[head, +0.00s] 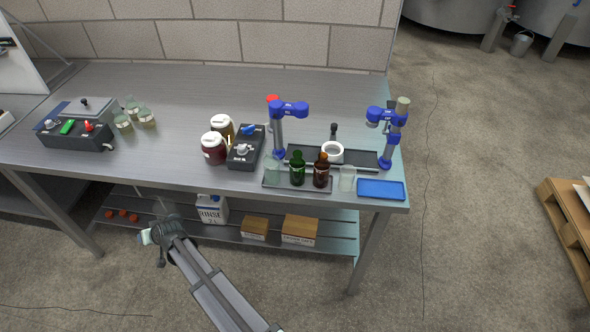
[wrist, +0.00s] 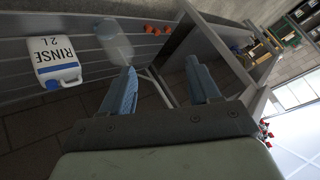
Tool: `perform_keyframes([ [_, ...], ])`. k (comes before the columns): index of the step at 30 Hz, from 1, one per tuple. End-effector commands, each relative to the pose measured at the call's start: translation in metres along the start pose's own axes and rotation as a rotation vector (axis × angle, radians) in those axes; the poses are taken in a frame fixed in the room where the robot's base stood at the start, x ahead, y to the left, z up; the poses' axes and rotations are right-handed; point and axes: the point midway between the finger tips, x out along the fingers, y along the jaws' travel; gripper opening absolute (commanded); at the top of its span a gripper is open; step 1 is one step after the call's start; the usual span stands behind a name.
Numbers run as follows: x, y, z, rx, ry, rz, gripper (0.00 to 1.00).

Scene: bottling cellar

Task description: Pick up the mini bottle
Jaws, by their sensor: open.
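Several small bottles could be the mini bottle; I cannot tell which. On the bench, a green bottle (head: 297,169) and a brown bottle (head: 321,171) stand upright on a dark tray (head: 270,187), with a clear one (head: 273,168) beside them. Clear bottles (head: 147,117) with pale contents stand at the bench's left. My gripper (head: 148,236) is open and empty, in front of the bench and below its top. In the wrist view the open fingers (wrist: 162,86) face the lower shelf, where a translucent vessel (wrist: 114,40) lies beyond them, apart from them.
The lower shelf holds a white RINSE jug (head: 211,209), cardboard boxes (head: 299,230) and small orange-red items (head: 122,214). Jars (head: 213,149), a control box (head: 245,148), blue-and-grey stands (head: 278,128) and a blue tray (head: 381,190) occupy the bench. Its front edge and legs are obstacles.

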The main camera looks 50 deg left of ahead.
Motion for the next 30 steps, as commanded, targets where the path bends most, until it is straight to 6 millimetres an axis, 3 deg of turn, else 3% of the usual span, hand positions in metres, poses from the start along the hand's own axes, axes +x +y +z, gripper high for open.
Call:
perform_keyframes([
  [1,-0.003,-0.026,-0.015,-0.017,0.021,-0.021,0.61],
  [6,-0.030,-0.072,-0.063,-0.049,0.085,-0.055,0.61],
  [12,-0.082,-0.101,-0.130,-0.080,0.167,-0.070,0.61],
  [16,-0.120,-0.108,-0.170,-0.096,0.209,-0.067,0.61],
  [23,-0.185,-0.098,-0.226,-0.117,0.234,-0.034,0.61],
  [26,-0.216,-0.079,-0.245,-0.118,0.209,0.001,0.61],
  [30,-0.263,-0.026,-0.259,-0.102,0.109,0.086,0.61],
])
